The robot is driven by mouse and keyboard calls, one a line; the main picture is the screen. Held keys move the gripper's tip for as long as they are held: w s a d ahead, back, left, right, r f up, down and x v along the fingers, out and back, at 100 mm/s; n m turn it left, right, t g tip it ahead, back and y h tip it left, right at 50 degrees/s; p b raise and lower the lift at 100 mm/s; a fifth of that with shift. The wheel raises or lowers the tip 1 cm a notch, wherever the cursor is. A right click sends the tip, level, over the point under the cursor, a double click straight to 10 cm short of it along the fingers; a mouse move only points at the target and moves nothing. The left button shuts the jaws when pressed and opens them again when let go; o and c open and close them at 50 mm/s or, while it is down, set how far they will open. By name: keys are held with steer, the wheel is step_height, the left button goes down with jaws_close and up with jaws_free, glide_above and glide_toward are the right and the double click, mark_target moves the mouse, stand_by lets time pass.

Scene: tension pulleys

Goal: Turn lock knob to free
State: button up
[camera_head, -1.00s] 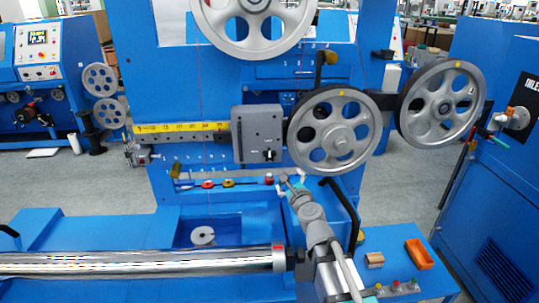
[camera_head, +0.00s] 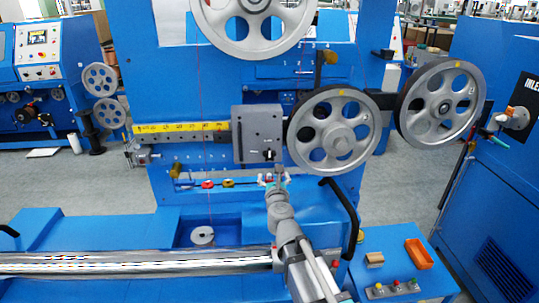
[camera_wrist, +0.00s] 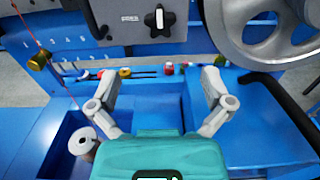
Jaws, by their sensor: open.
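The lock knob (camera_head: 268,154) is a small black knob with a white mark at the lower right of a grey box (camera_head: 257,130) on the yellow-scaled rail. In the wrist view the knob (camera_wrist: 158,20) is a black star shape on the grey plate, its white mark pointing up. My gripper (camera_head: 274,176) is just below the box in the head view. In the wrist view my gripper (camera_wrist: 158,90) is open and empty, its two grey fingers spread wide. The knob lies above and beyond the fingertips, roughly centred between them, not touched.
A large grey pulley wheel (camera_head: 334,130) stands just right of the box, with a second wheel (camera_head: 440,102) farther right. A black curved handle (camera_head: 345,212) rises right of my arm. A shelf with small coloured items (camera_wrist: 125,72) lies below the knob.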

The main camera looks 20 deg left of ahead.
mark_target(270, 155)
steer(key=x, duration=1.3)
steer(key=shift+w+a, duration=0.15)
steer(key=shift+w, duration=0.1)
steer(key=c, duration=1.1)
